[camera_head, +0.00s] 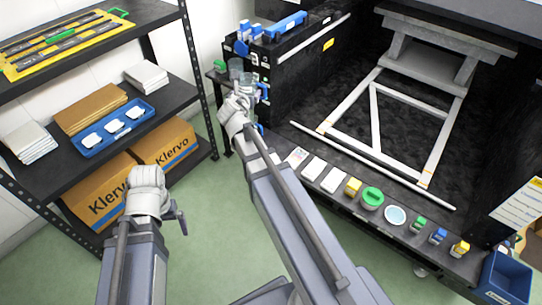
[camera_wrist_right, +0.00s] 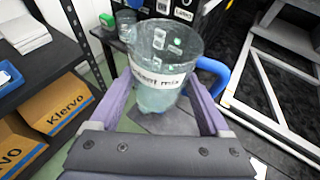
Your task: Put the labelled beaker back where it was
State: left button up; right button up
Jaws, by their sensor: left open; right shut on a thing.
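The labelled beaker (camera_wrist_right: 160,65) is a clear cup with a white band whose readable part ends in "mix" and a blue handle (camera_wrist_right: 212,75). It is upright between the two purple fingers of my right gripper (camera_wrist_right: 160,105), which is shut on it. In the head view the beaker (camera_head: 249,82) is small and partly covered by my right wrist, at the left end of the black bench. I cannot tell whether its base touches a surface. My left gripper (camera_head: 180,214) is open and empty, low over the floor before the shelf.
Another clear vessel (camera_head: 236,69) stands close behind the beaker, near a green item (camera_head: 220,66). Blue-topped items (camera_head: 250,35) sit on the black box. Cards, jars and small bottles, including a green-lidded jar (camera_head: 372,197), line the bench's front edge. A shelf (camera_head: 172,97) stands left.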

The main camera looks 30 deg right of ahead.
jog(key=d+f+m+g+h+b, duration=0.1)
jog(key=d+f+b, duration=0.3)
jog(key=f+b, duration=0.4)
jog(key=d+f+m+h+b, duration=0.1)
jog(key=d+f+b, duration=0.4)
jog(key=f+b, duration=0.3)
jog(key=shift+f+g, duration=0.4)
jog(key=shift+f, duration=0.6)
jog(key=shift+w, duration=0.1)
notch_tip(320, 180, down, 10)
jog(key=b, duration=1)
jog(key=shift+f+b, duration=0.2)
jog(key=shift+b, duration=0.1)
jog(key=o, duration=1.3)
jog(key=shift+o, duration=0.2)
jog(key=shift+r, duration=0.1)
